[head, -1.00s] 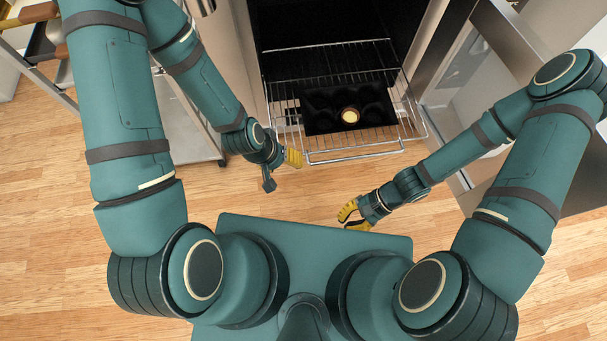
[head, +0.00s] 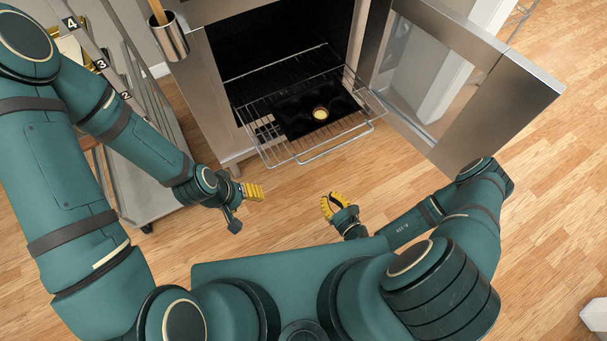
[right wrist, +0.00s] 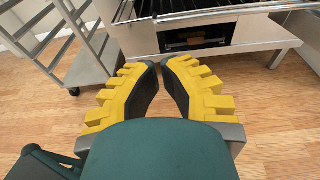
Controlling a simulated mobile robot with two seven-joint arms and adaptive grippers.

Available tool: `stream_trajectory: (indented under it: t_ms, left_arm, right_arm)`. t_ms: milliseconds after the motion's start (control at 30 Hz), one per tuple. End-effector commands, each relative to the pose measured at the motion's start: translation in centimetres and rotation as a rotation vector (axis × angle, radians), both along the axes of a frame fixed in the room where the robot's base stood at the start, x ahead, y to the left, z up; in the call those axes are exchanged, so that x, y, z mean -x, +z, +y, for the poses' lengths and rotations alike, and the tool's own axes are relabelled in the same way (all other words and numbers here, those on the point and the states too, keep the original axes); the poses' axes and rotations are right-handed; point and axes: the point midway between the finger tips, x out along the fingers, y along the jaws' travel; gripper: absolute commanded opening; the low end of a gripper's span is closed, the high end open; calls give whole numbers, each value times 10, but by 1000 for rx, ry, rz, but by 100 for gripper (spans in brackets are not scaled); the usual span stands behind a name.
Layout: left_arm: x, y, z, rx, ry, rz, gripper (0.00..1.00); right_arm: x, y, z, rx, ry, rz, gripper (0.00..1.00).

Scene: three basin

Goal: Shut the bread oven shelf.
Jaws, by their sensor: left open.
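The bread oven (head: 222,75) stands ahead with its door (head: 470,75) swung open to the right. Its wire shelf (head: 335,143) sticks out of the dark cavity towards me. A black muffin tray (head: 293,125) with a pale round item (head: 320,113) in it rests on the shelf. My left gripper (head: 255,191) is open and empty, short of the shelf's front left. My right gripper (head: 330,203) is open and empty, in front of the shelf and apart from it. In the right wrist view its yellow fingers (right wrist: 160,68) stand apart, with shelf bars (right wrist: 190,8) beyond.
A metal rack trolley (head: 140,195) with numbered levels stands at the left. A metal cup (head: 168,40) with a wooden handle is by the oven's left side. The open door blocks room on the right. The wooden floor (head: 300,180) before the shelf is clear.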

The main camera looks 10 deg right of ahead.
Motion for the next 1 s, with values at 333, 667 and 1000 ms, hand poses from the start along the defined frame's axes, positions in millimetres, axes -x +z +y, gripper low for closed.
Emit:
stream_trajectory:
  t_ms: [333, 667, 1000]
  left_arm:
    - [2, -7, -1, 1, -4, 5, 59]
    - [3, -20, -1, 1, -7, 6, 59]
    - [0, -29, 0, 1, -5, 0, 59]
  right_arm:
    - [-34, -11, 9, 7, -23, 2, 0]
    - [-93, -23, 31, 6, -21, 1, 0]
    - [-127, -29, 43, 6, -22, 3, 0]
